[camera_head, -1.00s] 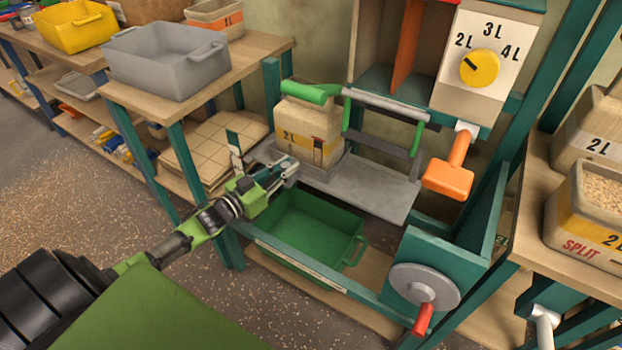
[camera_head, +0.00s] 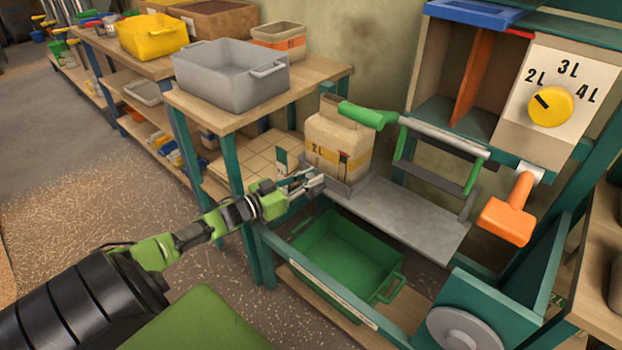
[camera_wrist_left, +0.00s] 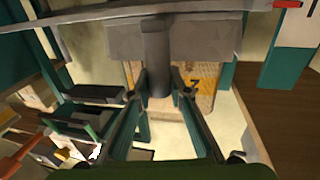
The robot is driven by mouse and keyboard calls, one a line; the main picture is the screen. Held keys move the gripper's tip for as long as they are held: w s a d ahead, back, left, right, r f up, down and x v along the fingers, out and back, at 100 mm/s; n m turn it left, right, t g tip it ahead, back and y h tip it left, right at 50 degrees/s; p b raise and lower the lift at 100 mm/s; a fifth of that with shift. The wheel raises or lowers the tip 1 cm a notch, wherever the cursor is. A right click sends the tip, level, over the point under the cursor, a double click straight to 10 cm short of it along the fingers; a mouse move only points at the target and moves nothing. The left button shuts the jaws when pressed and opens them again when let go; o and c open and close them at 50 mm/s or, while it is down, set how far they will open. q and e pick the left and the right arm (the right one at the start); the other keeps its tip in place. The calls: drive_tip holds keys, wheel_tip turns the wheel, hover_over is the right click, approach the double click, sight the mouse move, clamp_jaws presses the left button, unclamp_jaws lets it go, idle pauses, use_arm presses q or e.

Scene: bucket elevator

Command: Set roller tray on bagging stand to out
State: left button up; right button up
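The bagging stand (camera_head: 320,276) has a teal frame. At the left end of its grey plate (camera_head: 412,222), the grey roller tray (camera_head: 357,184) carries an upright, open-topped 2L bag (camera_head: 328,163). The bag stands partly left of the green lever (camera_head: 367,116). My left gripper (camera_head: 313,184) is at the tray's near-left side. In the left wrist view its fingers (camera_wrist_left: 162,82) close around a grey upright grip (camera_wrist_left: 156,50), with the tray and bag (camera_wrist_left: 198,75) behind. My right gripper is not in view.
A green crate (camera_head: 345,255) sits below the plate. A side table (camera_head: 240,118) with a grey bin (camera_head: 232,75) stands left. An orange handle (camera_head: 508,215) and yellow dial (camera_head: 551,107) are at right. The plate right of the tray is clear.

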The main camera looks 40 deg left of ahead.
use_arm(q)
drive_tip(key=o, duration=0.4)
drive_tip(key=shift+a, duration=0.35)
drive_tip(key=shift+o, duration=0.2)
drive_tip(key=shift+s, duration=0.55)
drive_tip(key=v, duration=1.1)
drive_tip(key=shift+f, duration=0.1)
